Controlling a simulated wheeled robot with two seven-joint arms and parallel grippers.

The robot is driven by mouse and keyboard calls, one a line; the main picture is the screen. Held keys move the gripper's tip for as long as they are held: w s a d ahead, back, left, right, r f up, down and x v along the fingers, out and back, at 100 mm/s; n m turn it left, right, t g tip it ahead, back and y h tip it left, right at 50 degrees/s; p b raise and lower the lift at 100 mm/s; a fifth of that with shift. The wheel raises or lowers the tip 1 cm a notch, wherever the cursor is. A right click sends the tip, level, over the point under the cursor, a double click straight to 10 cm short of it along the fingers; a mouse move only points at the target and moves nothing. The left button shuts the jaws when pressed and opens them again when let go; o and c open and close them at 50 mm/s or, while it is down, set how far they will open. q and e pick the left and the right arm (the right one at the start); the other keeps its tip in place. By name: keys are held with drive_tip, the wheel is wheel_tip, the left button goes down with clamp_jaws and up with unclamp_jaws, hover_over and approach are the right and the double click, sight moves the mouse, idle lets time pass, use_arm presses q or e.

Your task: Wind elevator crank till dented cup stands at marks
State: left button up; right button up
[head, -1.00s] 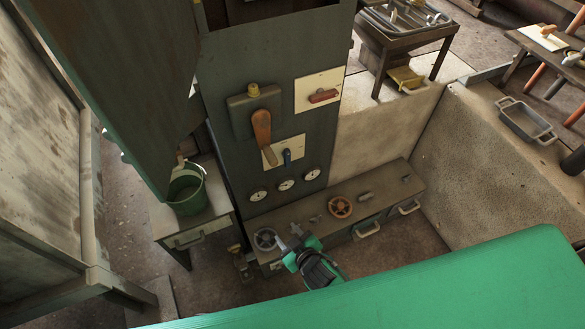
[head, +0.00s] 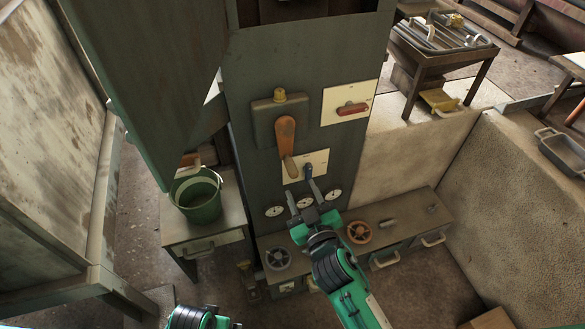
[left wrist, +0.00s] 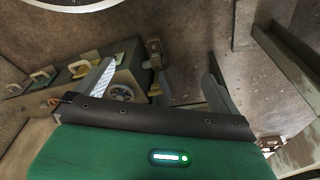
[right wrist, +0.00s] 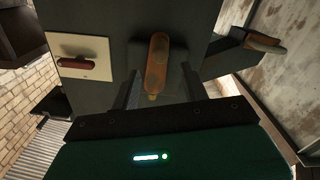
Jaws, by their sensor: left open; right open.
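The crank (head: 286,135) is an orange-brown arm hanging down from a grey box on the dark column (head: 245,100). Its pale grip (head: 290,168) is at the lower end. My right gripper (head: 299,184) is open in front of the panel, just below the grip. In the right wrist view the crank (right wrist: 157,62) shows between and beyond the open fingers (right wrist: 160,85), with no clear contact. My left gripper (left wrist: 155,85) is open and empty, above the floor, pointing toward the low bench. I cannot make out the dented cup or the marks; only a dark opening shows at the column's top.
A red switch (head: 352,108) and a blue lever (head: 308,171) sit on pale plates near the crank. Gauges (head: 274,211) are below. A low bench with handwheels (head: 360,232) stands beneath. A green bucket (head: 197,197) stands on a small table at left.

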sight(295, 176)
drive_tip(key=x, duration=0.8)
drive_tip(key=shift+w+a+f, duration=0.1)
drive_tip(key=shift+w, duration=0.05)
clamp_jaws()
